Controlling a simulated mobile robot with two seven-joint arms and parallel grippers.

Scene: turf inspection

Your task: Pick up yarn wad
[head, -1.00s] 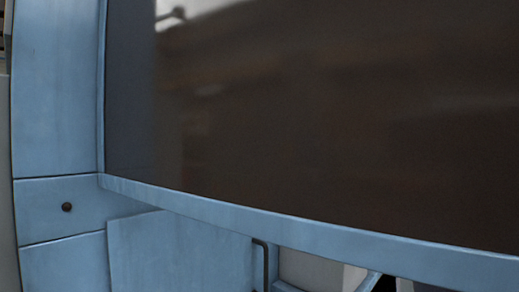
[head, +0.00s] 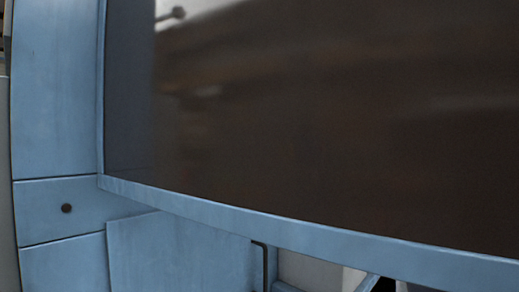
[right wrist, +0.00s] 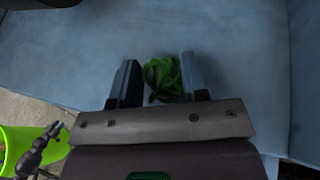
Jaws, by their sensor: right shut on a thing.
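A green yarn wad (right wrist: 162,76) shows in the right wrist view, between the two fingers of my right gripper (right wrist: 158,60). The gripper is shut on it, with the wad closer to the right finger in the picture. A blue board surface (right wrist: 80,60) lies behind it; I cannot tell whether the wad touches it. The head view shows neither gripper nor the wad.
A lime green bin (right wrist: 14,142) stands on the grey floor at the left of the right wrist view. In the head view, a blue cabinet (head: 60,100) with a large dark glossy panel (head: 330,120) fills most of the picture.

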